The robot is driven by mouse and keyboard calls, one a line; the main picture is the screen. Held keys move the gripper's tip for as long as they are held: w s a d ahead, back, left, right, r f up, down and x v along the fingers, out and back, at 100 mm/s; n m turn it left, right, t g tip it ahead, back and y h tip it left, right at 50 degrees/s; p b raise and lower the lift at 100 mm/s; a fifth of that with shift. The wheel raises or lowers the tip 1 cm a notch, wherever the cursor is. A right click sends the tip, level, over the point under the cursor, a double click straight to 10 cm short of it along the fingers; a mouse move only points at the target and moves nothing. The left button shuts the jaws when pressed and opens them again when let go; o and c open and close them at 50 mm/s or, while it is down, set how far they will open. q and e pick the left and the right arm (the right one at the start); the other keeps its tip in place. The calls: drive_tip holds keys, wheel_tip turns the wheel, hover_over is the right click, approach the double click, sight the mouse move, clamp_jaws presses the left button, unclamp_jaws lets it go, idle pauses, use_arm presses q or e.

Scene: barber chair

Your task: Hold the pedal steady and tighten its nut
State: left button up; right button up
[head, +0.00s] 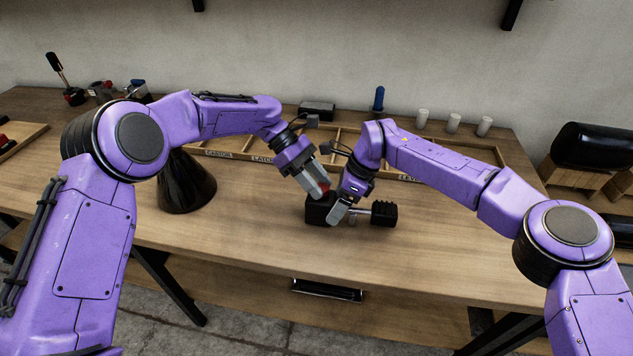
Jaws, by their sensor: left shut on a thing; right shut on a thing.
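The black pedal (384,214) lies on the wooden workbench near its front middle, with a block at its left end, a short metal rod and a ridged black end at the right. My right gripper (338,210) is shut on the pedal near the block, its fingers pointing down. My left gripper (319,189) reaches down from the upper left, just above the block. It is shut on a small red piece (325,186), which seems to be the nut. The fingers hide most of the red piece, and whether it touches the block cannot be told.
A black cone (186,183) stands left of the grippers. A shallow divided wooden tray (236,154) with labels runs behind them. White cups (453,123) and a blue-handled tool (378,98) stand at the back. The bench front (250,235) is clear.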

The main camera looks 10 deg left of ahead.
use_arm(q)
drive_tip(key=m+g, duration=0.1)
drive_tip(key=m+g+y, duration=0.1)
drive_tip(key=m, duration=0.1)
drive_tip(key=m+g, duration=0.1)
drive_tip(key=m, duration=0.1)
drive_tip(key=shift+w+d+y, duration=0.2)
drive_tip(key=shift+d+y, duration=0.1)
drive_tip(key=shift+d, duration=0.05)
drive_tip(key=shift+g, duration=0.3)
drive_tip(key=shift+a+m, duration=0.1)
drive_tip(key=shift+m, duration=0.2)
drive_tip(key=o, duration=1.1)
drive_tip(key=shift+c, duration=0.2)
drive_tip(key=shift+a, duration=0.1)
